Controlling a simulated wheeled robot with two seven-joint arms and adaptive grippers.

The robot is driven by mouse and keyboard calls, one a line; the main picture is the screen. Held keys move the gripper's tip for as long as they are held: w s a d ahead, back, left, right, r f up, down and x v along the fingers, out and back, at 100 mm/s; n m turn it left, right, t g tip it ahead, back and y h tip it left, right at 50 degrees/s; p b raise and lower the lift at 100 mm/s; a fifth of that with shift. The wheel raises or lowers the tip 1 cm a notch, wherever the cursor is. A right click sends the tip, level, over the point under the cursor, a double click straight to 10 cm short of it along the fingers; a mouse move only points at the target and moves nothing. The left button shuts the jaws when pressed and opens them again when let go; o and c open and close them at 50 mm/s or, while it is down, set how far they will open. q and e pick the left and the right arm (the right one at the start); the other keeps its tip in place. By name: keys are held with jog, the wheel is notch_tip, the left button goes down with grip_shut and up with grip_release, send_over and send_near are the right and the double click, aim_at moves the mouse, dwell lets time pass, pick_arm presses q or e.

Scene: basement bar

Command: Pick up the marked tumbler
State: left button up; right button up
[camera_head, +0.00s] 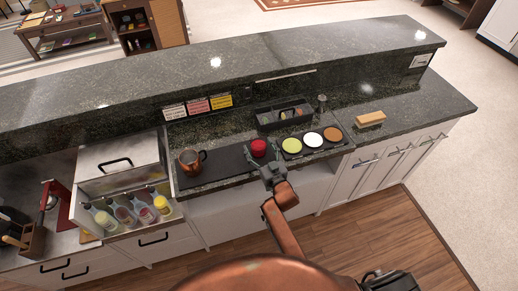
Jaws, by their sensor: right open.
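A small solid red cup-like object (259,148) stands on a dark mat (226,163) on the lower counter; it looks like the marked tumbler, though its details are too small to tell. My right gripper (264,162) is open just in front of it, with its fingers reaching toward the red object. Whether the fingers touch it or stand around it I cannot tell. The gripper hides part of the mat and the counter's front edge.
A copper mug (189,161) stands left on the mat. Right of the red object lies a tray (338,142) with green, white and brown round dishes. Behind stand a dark caddy (269,121) and a metal jigger (322,103). A raised bar ledge (130,82) runs behind. Bottles (124,215) sit lower left.

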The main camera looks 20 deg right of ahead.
jog(key=shift+c, duration=0.4)
jog(key=c, duration=1.4)
jog(key=shift+r, duration=0.1)
jog(key=shift+c, duration=0.6)
jog(key=shift+r, duration=0.1)
